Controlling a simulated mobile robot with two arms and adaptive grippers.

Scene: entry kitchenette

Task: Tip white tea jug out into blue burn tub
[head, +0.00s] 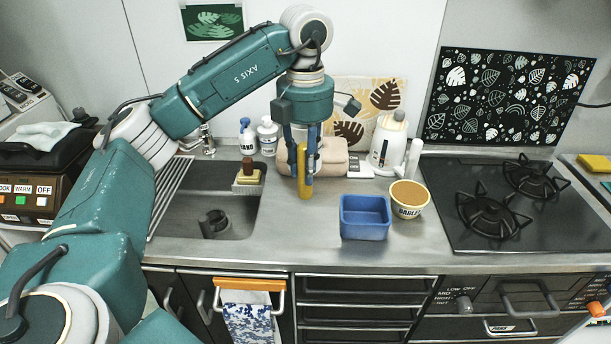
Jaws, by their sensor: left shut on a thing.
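My left gripper (304,188) points down over the counter right of the sink. Its blue fingers are close together on a narrow yellow upright bar (303,165); what this bar belongs to I cannot tell. A white jug (383,152) with a grey-beige top stands upright at the back, right of the gripper and apart from it. The blue tub (365,229) is an open rectangular one near the counter's front edge, right of and in front of the gripper. Its visible inside looks empty. My right gripper is out of view.
A round tub marked BARLEY (409,200) stands close beside the blue tub. The sink (235,214) is to the left, the black hob (470,233) to the right. Bare counter (295,245) lies in front of the gripper.

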